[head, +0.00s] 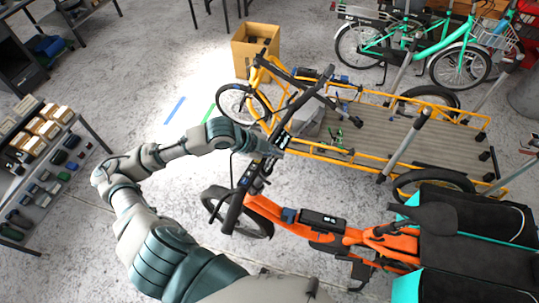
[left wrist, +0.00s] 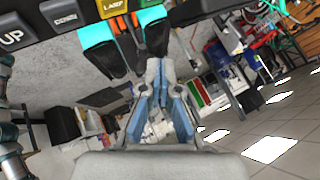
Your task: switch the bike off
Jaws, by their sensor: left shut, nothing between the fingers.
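The bike is an orange cargo bike (head: 265,207) with a black handlebar, at the lower right in the head view. My left arm reaches across from the bottom, and my left gripper (head: 274,150) is at the handlebar. It is shut and empty. In the left wrist view, my left gripper (left wrist: 153,65) points up at a dark control panel (left wrist: 22,16) along the top edge. The panel has an UP button (left wrist: 12,40), a grey button (left wrist: 62,17) and a yellow LAMP button (left wrist: 110,7). The panel's upper part is cut off. I cannot tell whether the fingertips touch it. My right gripper is not in view.
A yellow cargo bike (head: 400,131) stands close behind the orange one. A black cargo box (head: 470,240) with teal edges is at the lower right. A cardboard box (head: 255,45) and a green bike (head: 465,40) are at the back. Shelves (head: 50,170) stand at the left.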

